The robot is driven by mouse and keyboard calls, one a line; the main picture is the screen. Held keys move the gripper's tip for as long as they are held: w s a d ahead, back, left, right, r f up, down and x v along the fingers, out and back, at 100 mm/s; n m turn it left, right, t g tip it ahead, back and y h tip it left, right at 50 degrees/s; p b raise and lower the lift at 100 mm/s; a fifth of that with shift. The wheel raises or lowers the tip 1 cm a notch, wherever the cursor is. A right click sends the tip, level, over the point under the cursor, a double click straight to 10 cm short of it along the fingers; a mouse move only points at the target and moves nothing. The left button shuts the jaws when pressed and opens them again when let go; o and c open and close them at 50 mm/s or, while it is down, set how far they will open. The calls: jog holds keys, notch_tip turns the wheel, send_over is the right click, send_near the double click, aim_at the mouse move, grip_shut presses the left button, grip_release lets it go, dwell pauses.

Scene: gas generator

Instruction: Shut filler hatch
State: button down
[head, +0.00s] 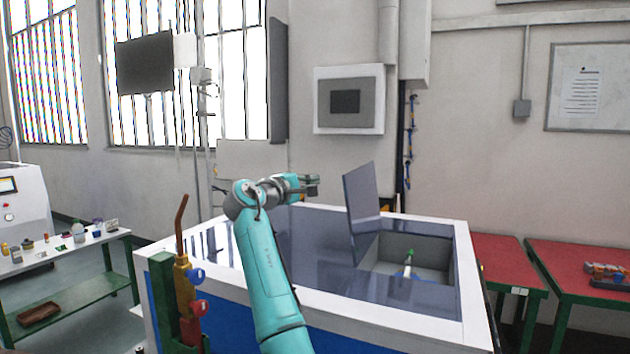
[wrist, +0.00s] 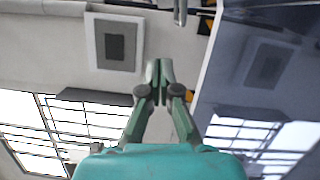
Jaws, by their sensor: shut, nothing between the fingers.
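The filler hatch (head: 361,197) is a dark, glossy flat panel standing nearly upright at the left edge of a square opening (head: 432,247) in the top of the generator (head: 225,270).
A small white item with a green top (head: 408,262) stands inside the opening. A pipe with blue and red valves (head: 197,290) rises at the front left. Red tables (head: 500,258) stand to the right. A wall box (head: 348,100) hangs behind. The air above the opening is clear.

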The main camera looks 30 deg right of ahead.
jog(key=d, duration=0.9)
jog(key=shift+d+r, duration=0.3)
jog(key=shift+r, duration=0.15)
